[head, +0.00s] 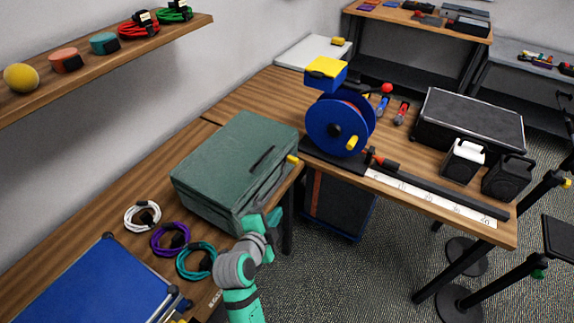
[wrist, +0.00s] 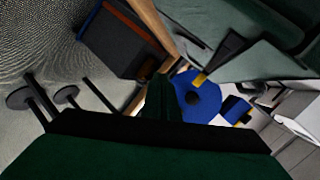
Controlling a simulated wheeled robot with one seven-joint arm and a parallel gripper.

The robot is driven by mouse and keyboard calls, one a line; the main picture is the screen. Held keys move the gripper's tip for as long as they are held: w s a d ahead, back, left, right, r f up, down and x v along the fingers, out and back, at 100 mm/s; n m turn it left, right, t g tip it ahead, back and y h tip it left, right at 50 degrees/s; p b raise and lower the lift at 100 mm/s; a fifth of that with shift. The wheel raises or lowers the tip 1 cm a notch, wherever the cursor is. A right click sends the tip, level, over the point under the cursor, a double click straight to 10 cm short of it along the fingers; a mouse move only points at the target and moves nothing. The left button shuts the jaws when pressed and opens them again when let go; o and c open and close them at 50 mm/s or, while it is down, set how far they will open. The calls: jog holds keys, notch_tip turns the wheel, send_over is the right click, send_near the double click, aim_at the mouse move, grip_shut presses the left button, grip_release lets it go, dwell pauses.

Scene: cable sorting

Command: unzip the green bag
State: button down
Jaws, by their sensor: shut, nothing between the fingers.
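The green bag (head: 235,160) lies shut on the wooden desk, with a dark handle on its top. A yellow tab (head: 292,159), which looks like the zip pull, sits at its right corner. My gripper (head: 274,216) is shut and empty, beside the bag's front right side and below the tab. I cannot tell whether it touches the bag. In the wrist view the bag (wrist: 235,62) fills the upper right, the yellow tab (wrist: 199,79) shows at its edge, and my shut fingers (wrist: 163,98) point toward that area. The zip line is hard to make out.
A blue cable reel (head: 336,128) stands behind the bag. White (head: 142,216), purple (head: 169,239) and teal (head: 195,262) cable coils lie left of my arm, near a blue case (head: 95,290). A dark box (head: 338,205) stands under the desk.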

jog(key=w+a+r+m+g+h, duration=0.1)
jog(key=w+a+r+m+h, duration=0.2)
jog(key=r+m, duration=0.6)
jog(key=n+y, duration=0.1)
jog(key=n, duration=0.1)
send_near(293, 162)
jog(key=f+x, duration=0.1)
jog(key=x, duration=0.4)
jog(key=shift+w+d+r, duration=0.15)
jog(key=shift+w+r, duration=0.1)
jog(key=shift+w, duration=0.15)
